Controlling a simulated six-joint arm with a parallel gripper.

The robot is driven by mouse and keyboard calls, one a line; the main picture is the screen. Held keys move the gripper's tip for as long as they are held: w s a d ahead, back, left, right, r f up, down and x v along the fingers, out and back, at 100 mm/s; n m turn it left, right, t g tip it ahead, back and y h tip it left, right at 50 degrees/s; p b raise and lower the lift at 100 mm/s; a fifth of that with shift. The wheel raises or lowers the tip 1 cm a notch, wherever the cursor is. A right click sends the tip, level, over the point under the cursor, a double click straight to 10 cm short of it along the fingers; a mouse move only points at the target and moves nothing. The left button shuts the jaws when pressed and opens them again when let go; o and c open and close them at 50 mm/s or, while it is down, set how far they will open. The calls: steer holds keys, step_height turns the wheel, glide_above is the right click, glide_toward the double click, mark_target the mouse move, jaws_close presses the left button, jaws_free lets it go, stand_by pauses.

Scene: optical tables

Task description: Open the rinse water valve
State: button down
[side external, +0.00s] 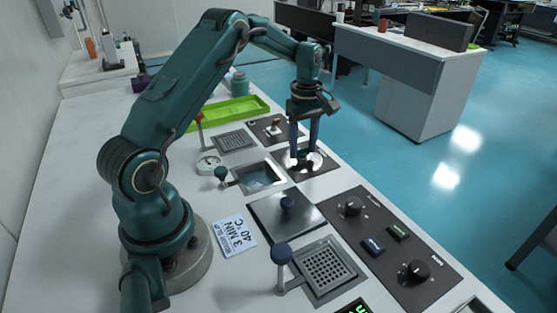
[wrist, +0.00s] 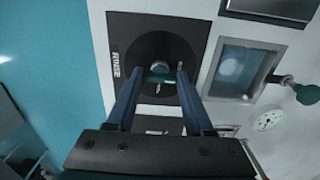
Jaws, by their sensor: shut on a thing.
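The rinse panel (wrist: 120,100) is a dark plate marked "RINSE" with a round dark disc in it. A small green valve handle (wrist: 160,68) stands at the disc's centre. My gripper (wrist: 160,74) is shut on this handle, one finger on each side. In the side external view my gripper (side external: 303,156) points down onto the rinse panel (side external: 324,168), and its fingers hide most of the handle there. A bright patch of light lies around the fingertips.
A sunken water basin (side external: 260,178) with a green-knobbed lever (side external: 221,172) lies beside the panel. A steel lid (side external: 272,222) with a dark knob, a drain grate (side external: 328,265) and a knob panel (side external: 385,245) are nearer. A green tray (side external: 235,112) lies behind.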

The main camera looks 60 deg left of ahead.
steer(key=shift+m, duration=0.3)
steer(key=m, duration=1.3)
steer(key=shift+m, duration=2.1)
steer(key=shift+c, duration=1.4)
jaws_free()
